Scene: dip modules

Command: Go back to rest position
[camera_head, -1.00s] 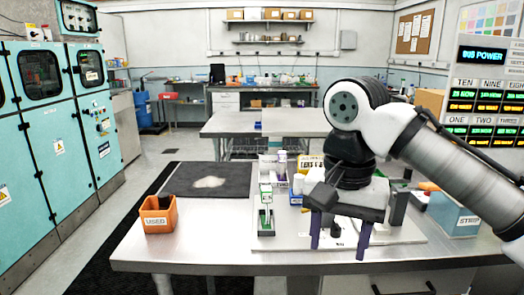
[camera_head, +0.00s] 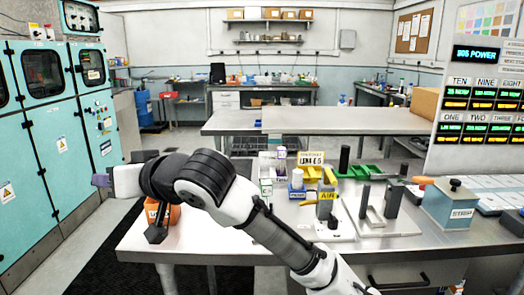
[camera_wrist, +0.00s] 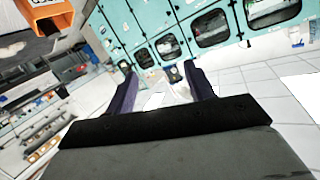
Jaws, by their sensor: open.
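My gripper (camera_head: 101,181) is at the left in the head view, past the table's left side, turned away toward the teal cabinets. In the wrist view my gripper (camera_wrist: 158,72) shows two dark purple fingers spread apart with nothing between them. My arm stretches from the lower middle to the left across the front of the table (camera_head: 300,248).
Teal cabinets (camera_head: 60,130) line the left wall and fill the top of the wrist view. The orange bin (camera_wrist: 45,15) is at the wrist view's upper left.

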